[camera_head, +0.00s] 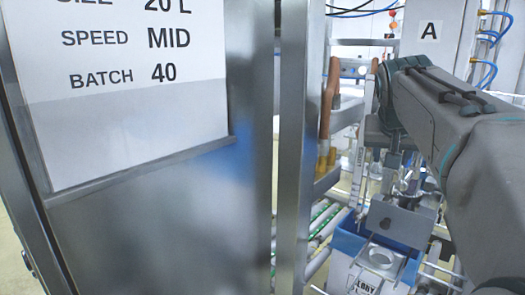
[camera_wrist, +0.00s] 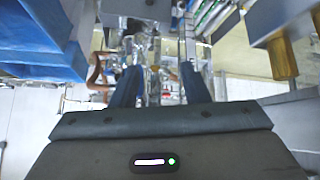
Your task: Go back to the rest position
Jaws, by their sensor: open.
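My grey arm reaches in from the right in the head view and bends down toward a blue-lined box (camera_head: 349,243). My gripper shows in the wrist view (camera_wrist: 160,82) as two blue fingers standing well apart, with nothing seen between them. In the head view the wrist hangs above the box area, and the fingertips are hard to make out there.
A large metal cabinet (camera_head: 170,220) with a white batch sign (camera_head: 125,110) fills the left. A metal post (camera_head: 291,150) and a roller conveyor (camera_head: 318,228) stand beside it. A panel marked A (camera_head: 430,30) is behind my arm. Blue shapes (camera_wrist: 35,50) fill the wrist view's upper left.

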